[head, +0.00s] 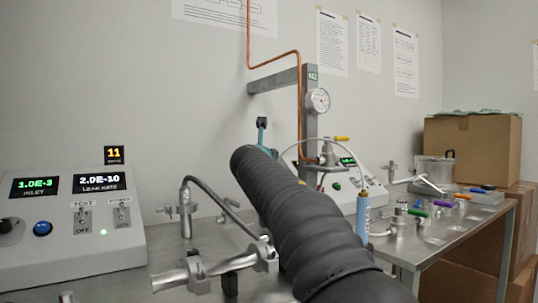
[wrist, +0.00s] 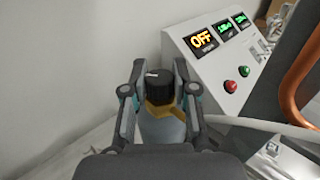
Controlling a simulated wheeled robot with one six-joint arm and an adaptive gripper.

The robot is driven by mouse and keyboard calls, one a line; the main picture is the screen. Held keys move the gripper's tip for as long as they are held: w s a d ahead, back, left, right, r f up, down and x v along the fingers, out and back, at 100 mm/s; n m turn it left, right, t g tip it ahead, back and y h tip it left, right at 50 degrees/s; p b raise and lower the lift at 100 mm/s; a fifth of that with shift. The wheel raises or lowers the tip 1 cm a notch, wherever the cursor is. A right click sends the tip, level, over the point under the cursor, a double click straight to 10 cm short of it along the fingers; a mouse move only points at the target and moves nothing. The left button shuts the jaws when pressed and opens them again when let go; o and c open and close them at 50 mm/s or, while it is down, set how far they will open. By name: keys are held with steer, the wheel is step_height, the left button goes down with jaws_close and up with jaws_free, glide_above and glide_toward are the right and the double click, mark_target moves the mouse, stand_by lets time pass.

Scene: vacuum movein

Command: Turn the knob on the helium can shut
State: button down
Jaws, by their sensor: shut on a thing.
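In the wrist view, the helium can (wrist: 163,130) is a blue-grey cylinder with a yellow-orange collar (wrist: 165,108) and a black knob (wrist: 157,88) on top. A short white mark shows on the knob's top. My gripper (wrist: 158,97) has one finger on each side of the knob and is shut on it. The lower can is hidden behind the dark wrist housing.
A grey control box (wrist: 215,60) with an OFF display and green and red buttons stands close right of the can. A copper pipe (wrist: 300,80) lies further right. In the head view, metal fittings (head: 190,272), a blue cylinder (head: 362,214) and a leak-rate console (head: 72,225) flank my arm.

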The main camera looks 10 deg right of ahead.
steer(key=shift+n+t+y, duration=0.4)
steer(key=shift+n+y, duration=0.5)
steer(key=shift+y, duration=0.7)
steer(key=c, duration=0.9)
jaws_free()
steer(key=s, duration=0.4)
steer(key=s+a, duration=0.1)
steer(key=s, duration=0.3)
steer(key=s+a, duration=0.1)
steer(key=s, duration=0.2)
steer(key=shift+s+a, duration=0.1)
steer(key=shift+s, duration=0.3)
